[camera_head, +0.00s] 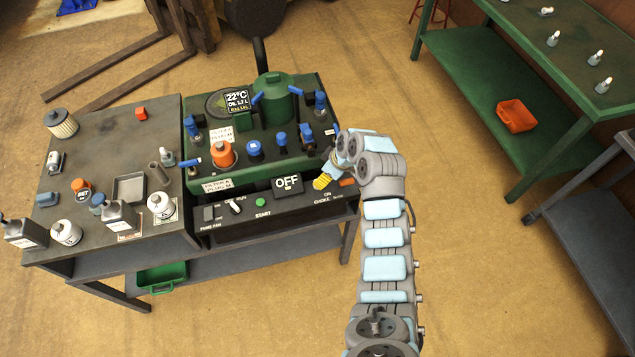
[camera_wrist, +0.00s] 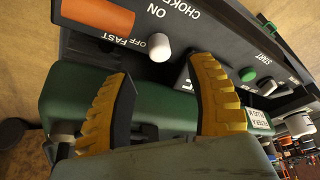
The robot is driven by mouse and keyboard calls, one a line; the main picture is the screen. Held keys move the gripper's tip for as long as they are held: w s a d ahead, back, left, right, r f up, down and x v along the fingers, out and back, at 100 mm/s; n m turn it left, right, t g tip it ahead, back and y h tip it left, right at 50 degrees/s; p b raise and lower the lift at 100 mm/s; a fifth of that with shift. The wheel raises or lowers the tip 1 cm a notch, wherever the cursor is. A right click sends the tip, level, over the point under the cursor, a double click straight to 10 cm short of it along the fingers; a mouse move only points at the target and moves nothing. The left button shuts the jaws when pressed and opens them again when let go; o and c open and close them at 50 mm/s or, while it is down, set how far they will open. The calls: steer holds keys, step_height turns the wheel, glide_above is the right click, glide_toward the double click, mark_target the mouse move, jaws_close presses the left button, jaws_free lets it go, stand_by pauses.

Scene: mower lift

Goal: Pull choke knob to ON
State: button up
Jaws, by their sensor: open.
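The choke knob (camera_wrist: 158,46) is a small white round-ended knob on the dark panel in the wrist view. It stands by the printed words CHOKE, ON and OFF, on the OFF side. My gripper (camera_wrist: 164,66) is open, its two yellow ribbed fingers spread on either side of and just short of the knob. I see no contact. In the head view my gripper (camera_head: 322,181) is at the right end of the panel, and I cannot make out the knob there.
An orange handle (camera_wrist: 98,17) sits close beside the knob, near the word FAST. Along the front panel (camera_head: 278,211) are an OFF display (camera_head: 287,185), a green start button (camera_head: 260,202) and a toggle switch (camera_head: 235,205). The green machine (camera_head: 215,172) rises behind.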

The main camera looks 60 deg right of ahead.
steer(key=shift+x, duration=3.4)
jaws_close()
